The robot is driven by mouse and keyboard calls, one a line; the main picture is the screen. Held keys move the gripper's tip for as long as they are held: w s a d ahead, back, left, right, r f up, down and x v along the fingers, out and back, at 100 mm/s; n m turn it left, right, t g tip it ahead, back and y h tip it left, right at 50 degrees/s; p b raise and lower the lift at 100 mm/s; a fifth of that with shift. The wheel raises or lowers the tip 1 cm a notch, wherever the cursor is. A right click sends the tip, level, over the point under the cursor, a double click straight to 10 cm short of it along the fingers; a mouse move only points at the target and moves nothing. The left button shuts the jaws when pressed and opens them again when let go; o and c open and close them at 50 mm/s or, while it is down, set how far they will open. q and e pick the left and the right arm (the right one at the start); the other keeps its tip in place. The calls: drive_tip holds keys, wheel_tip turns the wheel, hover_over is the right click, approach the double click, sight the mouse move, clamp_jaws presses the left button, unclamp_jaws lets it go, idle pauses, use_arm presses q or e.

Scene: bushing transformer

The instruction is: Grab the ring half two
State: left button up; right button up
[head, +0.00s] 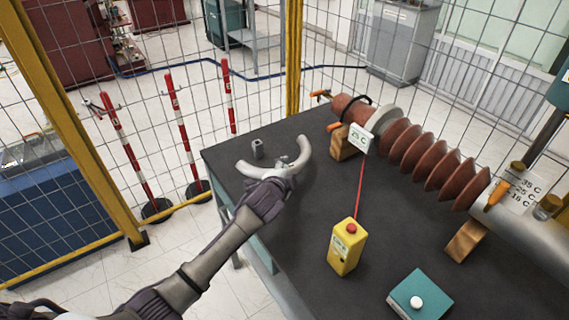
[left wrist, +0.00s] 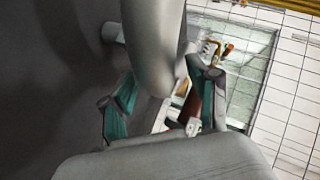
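The ring half (head: 297,156), a pale grey curved piece, lies on the dark table top near its far left corner. My left gripper (head: 274,173) is over the middle of its curve and hides part of it. In the left wrist view the ring half (left wrist: 152,45) passes between the two teal-padded fingers of my left gripper (left wrist: 157,103). The fingers stand apart with small gaps beside the ring half, so the gripper looks open around it. Whether either pad touches it cannot be told. My right gripper is not in view.
The brown ribbed bushing (head: 415,155) rests on wooden supports at the right. A yellow box with a red button (head: 345,250) and a teal box (head: 420,294) stand nearer. Mesh fence surrounds the table.

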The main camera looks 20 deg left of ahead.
use_arm(q)
clamp_jaws()
